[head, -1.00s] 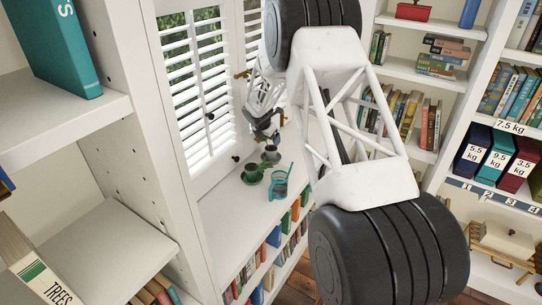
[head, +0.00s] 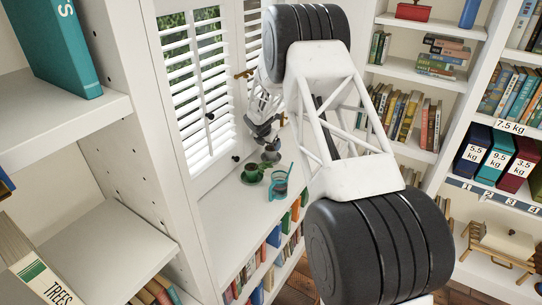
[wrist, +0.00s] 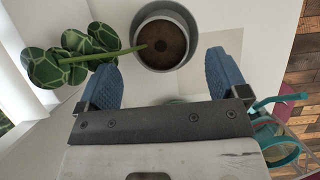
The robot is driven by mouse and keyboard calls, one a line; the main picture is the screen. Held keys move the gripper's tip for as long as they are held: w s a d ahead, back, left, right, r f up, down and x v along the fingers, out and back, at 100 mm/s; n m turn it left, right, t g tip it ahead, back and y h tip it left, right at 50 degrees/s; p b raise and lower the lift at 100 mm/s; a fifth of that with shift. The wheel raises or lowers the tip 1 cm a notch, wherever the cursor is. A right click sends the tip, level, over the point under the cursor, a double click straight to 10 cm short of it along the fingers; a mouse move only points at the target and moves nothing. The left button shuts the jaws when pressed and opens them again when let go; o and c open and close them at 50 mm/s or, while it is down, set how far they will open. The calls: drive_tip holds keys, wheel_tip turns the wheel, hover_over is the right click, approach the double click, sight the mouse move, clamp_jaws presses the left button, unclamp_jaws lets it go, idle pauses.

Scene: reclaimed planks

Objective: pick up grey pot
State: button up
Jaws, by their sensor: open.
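The grey pot (wrist: 187,22) is round, with brown soil and a green stem with patterned leaves (wrist: 75,55) leaning left. In the wrist view it stands on a white surface, just beyond my gripper (wrist: 163,76), roughly centred between the fingers. My gripper is open, with one blue finger pad on each side and nothing held between them. In the head view the pot (head: 271,156) shows small on the window ledge. There my gripper (head: 266,142) is just above it, and its fingers are hard to make out.
The teal item also shows at lower right in the wrist view (wrist: 280,150). Window shutters (head: 195,90) rise beside the ledge.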

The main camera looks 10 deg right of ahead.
sight(271, 149)
idle(0.3)
drive_tip(key=shift+x, duration=2.65)
drive_tip(key=c, duration=1.2)
